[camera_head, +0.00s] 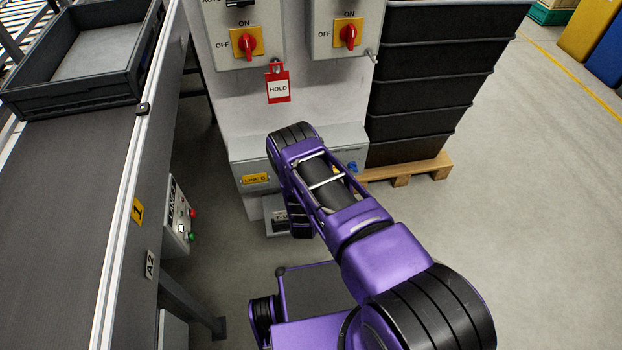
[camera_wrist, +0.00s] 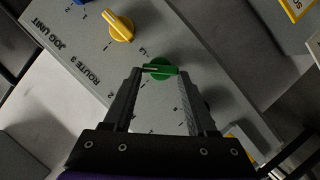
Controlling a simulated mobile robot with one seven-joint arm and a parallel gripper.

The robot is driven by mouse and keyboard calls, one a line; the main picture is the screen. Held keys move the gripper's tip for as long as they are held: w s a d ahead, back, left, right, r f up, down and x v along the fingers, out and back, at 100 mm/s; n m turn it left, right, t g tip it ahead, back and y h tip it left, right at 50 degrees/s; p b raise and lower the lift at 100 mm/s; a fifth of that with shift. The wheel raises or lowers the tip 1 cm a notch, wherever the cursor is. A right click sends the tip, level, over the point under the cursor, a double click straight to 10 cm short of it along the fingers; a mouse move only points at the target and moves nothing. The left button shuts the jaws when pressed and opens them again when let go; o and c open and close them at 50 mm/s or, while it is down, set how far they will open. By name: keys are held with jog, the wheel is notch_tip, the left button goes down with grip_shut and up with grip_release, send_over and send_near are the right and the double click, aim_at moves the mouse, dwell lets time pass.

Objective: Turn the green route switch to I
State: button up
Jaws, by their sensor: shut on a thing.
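The green route switch (camera_wrist: 160,67) is a round knob with a raised bar, on a grey panel (camera_wrist: 78,42) in the wrist view. My gripper (camera_wrist: 160,73) is shut on this knob, with one finger on each side. The marks around the knob are small and partly covered by the fingers, so its setting cannot be read for sure. In the head view my arm hides the green switch and my gripper in front of the grey control box (camera_head: 240,155).
A yellow knob (camera_wrist: 120,27) sits beside the green one, and a blue knob (camera_head: 352,167) shows past my arm. Red rotary switches (camera_head: 247,43) and a red HOLD tag (camera_head: 278,88) are above. A conveyor (camera_head: 70,200) is left; stacked black crates (camera_head: 430,60) stand right.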

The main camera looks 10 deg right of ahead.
jog(key=shift+w+a+f+n+t+h, duration=0.15)
jog(key=shift+n+t+h, duration=0.3)
jog(key=shift+n, duration=0.85)
jog(key=shift+s+a+f+n+t+h, duration=0.15)
jog(key=shift+n+t+h, duration=0.3)
jog(key=shift+n, duration=0.85)
jog(key=shift+w+a+f+n+t+h, duration=0.25)
jog(key=shift+n+h, duration=0.35)
jog(key=shift+n, duration=0.7)
jog(key=shift+s+d, duration=0.1)
jog(key=shift+d, duration=0.15)
jog(key=o, duration=1.4)
jog(key=shift+c, duration=0.2)
jog(key=shift+f, duration=0.1)
jog(key=shift+s, duration=0.25)
